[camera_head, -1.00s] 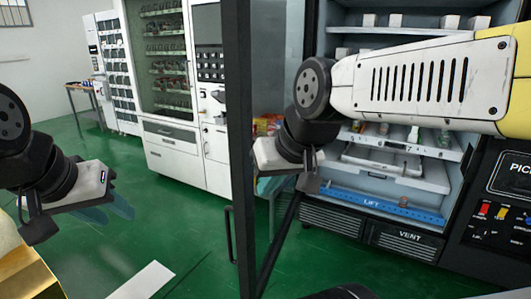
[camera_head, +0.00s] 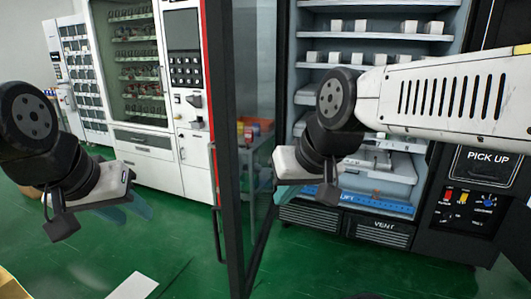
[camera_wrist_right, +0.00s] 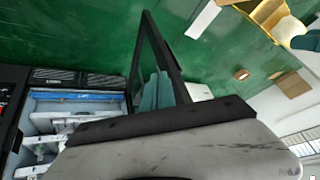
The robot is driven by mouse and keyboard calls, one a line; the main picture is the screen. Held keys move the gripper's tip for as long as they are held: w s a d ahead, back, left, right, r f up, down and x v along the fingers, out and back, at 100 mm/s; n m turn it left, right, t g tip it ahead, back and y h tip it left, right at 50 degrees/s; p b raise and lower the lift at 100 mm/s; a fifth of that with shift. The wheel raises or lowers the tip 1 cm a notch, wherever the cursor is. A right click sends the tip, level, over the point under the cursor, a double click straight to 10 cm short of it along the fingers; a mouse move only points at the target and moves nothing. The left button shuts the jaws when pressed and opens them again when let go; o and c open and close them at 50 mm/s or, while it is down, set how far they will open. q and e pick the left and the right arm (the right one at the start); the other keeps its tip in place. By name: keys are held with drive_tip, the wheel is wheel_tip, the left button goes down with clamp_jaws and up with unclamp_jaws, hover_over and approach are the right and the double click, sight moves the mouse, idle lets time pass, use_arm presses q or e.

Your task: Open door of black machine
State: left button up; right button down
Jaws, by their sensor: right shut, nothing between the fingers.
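The black machine (camera_head: 405,250) stands at the right of the head view. Its glass door with a black frame (camera_head: 228,130) stands swung out toward me, with a black handle (camera_head: 215,205) on the outer side. My right gripper (camera_head: 268,170) is on the inner side of the door, close to the glass; I cannot tell if it touches. In the right wrist view its teal fingers (camera_wrist_right: 158,92) are together and empty, beside the door frame (camera_wrist_right: 160,55). My left gripper (camera_head: 138,207) hangs at the left, clear of the door; its fingers are partly hidden.
Inside the machine are shelves with white boxes (camera_head: 360,26) and a blue LIFT bar (camera_head: 380,203). White vending machines (camera_head: 145,165) stand behind at the left. A shelf with colourful items (camera_head: 255,130) shows through the door glass. Green floor (camera_head: 180,240) in front is mostly clear.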

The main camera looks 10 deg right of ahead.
drive_tip(key=w+d+r+n+g+y, duration=0.1)
drive_tip(key=w+d+r+n+g, duration=0.2)
drive_tip(key=w, duration=0.5)
drive_tip(key=w+d+r+n, duration=0.2)
drive_tip(key=w+d+n, duration=0.2)
drive_tip(key=w+n, duration=0.3)
drive_tip(key=w+d+r+n+g+y, duration=0.1)
drive_tip(key=w+d+r+n+g, duration=0.15)
drive_tip(key=w, duration=0.65)
drive_tip(key=w+a+f, duration=0.2)
drive_tip(key=a+f, duration=0.4)
drive_tip(key=f, duration=0.4)
drive_tip(key=shift+w+a+n+t, duration=0.25)
drive_tip(key=shift+w+n+t, duration=0.1)
drive_tip(key=shift+t, duration=0.1)
